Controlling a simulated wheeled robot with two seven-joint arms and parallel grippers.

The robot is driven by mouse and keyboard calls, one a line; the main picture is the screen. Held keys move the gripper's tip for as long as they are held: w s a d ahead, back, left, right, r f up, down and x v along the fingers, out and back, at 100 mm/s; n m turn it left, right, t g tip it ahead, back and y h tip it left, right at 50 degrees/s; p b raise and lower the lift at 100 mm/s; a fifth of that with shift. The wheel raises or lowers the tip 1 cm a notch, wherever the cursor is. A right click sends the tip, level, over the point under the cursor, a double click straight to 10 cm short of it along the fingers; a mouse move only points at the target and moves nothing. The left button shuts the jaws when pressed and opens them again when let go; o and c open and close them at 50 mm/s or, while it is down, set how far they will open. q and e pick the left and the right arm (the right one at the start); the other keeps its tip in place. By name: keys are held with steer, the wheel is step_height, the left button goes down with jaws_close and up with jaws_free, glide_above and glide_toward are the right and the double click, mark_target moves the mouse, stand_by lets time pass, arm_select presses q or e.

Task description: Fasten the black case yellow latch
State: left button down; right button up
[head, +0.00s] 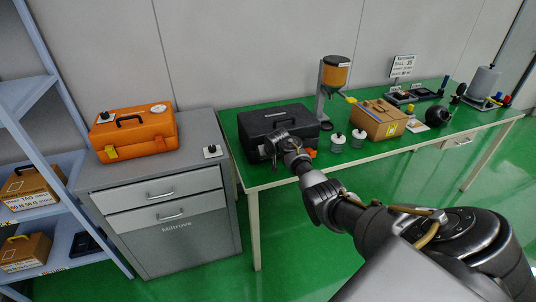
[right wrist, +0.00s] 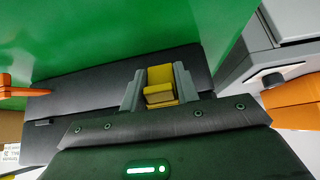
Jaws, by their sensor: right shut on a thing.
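The black case (head: 262,119) stands closed on the green table, near its left end. Its dark side also fills the middle of the right wrist view (right wrist: 80,88). The yellow latch (right wrist: 160,86) shows between the two grey fingers of my right gripper (right wrist: 158,92). These fingers are shut on it. In the head view my right gripper (head: 282,147) is at the front of the case and hides the latch there. I cannot tell whether the latch is fastened. My left gripper is in neither view.
An orange case (head: 145,128) with a yellow latch stands on the grey cabinet (head: 165,248) to the left. Right of the black case are two small jars (head: 338,141), a cardboard box (head: 378,122) and a dispenser (head: 334,78). The table's front strip (head: 260,178) is clear.

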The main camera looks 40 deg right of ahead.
steer(key=shift+w+r+g, duration=0.1)
steer(key=shift+w+g, duration=0.05)
steer(key=shift+g, duration=0.45)
steer(key=o, duration=0.9)
steer(key=shift+d, duration=0.1)
steer(key=shift+c, duration=0.2)
steer(key=shift+r, duration=0.1)
steer(key=shift+s+r+p, duration=0.25)
steer(key=shift+r+p, duration=0.05)
steer(key=shift+r, duration=0.25)
steer(key=v, duration=0.9)
steer(key=shift+s+p, duration=0.15)
steer(key=shift+p, duration=0.3)
steer(key=shift+r, duration=0.1)
